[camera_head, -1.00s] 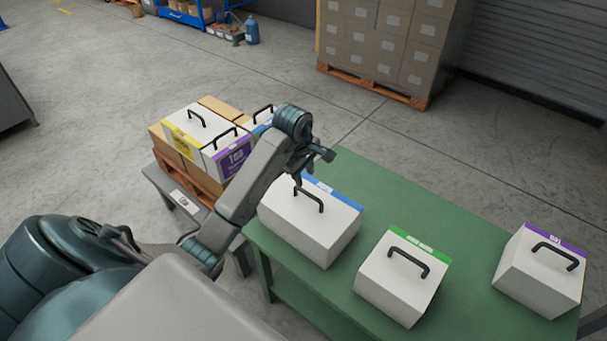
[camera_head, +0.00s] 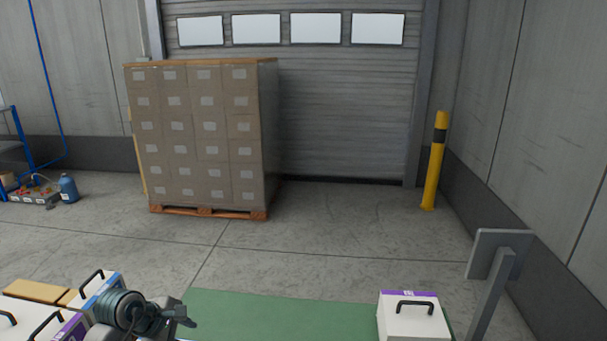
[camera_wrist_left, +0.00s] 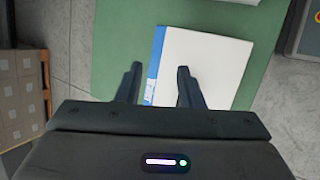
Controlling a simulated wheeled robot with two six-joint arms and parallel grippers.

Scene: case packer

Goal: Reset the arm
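My left gripper (camera_head: 188,318) is at the bottom left of the head view, beside the packed cases. The left wrist view shows its two fingers (camera_wrist_left: 160,70) apart, with nothing held between them. Below them a white case with a blue strip (camera_wrist_left: 208,62) sits on the green table (camera_wrist_left: 118,30). Its handle does not show there. A white case with a purple strip and black handle (camera_head: 405,326) stands at the right of the green table (camera_head: 270,314) in the head view. My right gripper is not in view.
Packed cases, one with a blue strip (camera_head: 103,288), are partly cut off at bottom left. Behind are a carton stack (camera_head: 205,135) on a pallet, a roller door (camera_head: 340,110) and a yellow bollard (camera_head: 434,165). A grey panel on a post (camera_head: 497,253) stands right of the table.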

